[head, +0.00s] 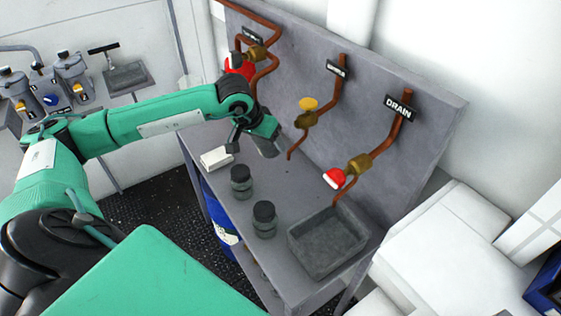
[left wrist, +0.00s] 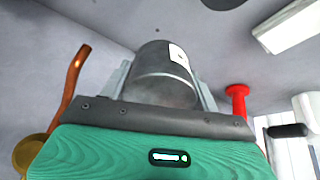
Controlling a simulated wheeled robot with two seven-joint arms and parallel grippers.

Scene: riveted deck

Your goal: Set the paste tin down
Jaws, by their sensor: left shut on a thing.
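My left gripper (head: 258,140) is over the far part of the grey bench (head: 213,142), close to the pipe panel. It is shut on the paste tin (left wrist: 163,78), a dark grey cylinder with a white label patch. In the left wrist view the tin sits between the two fingers (left wrist: 165,90). In the head view only a small part of the tin (head: 270,148) shows below the gripper. I cannot tell whether its base touches the bench. My right gripper is not in view.
A white box (head: 216,159) and two dark-lidded jars (head: 241,182) (head: 264,220) stand on the bench, left and nearer. A grey tray (head: 328,242) sits at the near right. Copper pipes with valves (head: 357,165) stick out from the panel (head: 340,110). Bare bench lies between gripper and tray.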

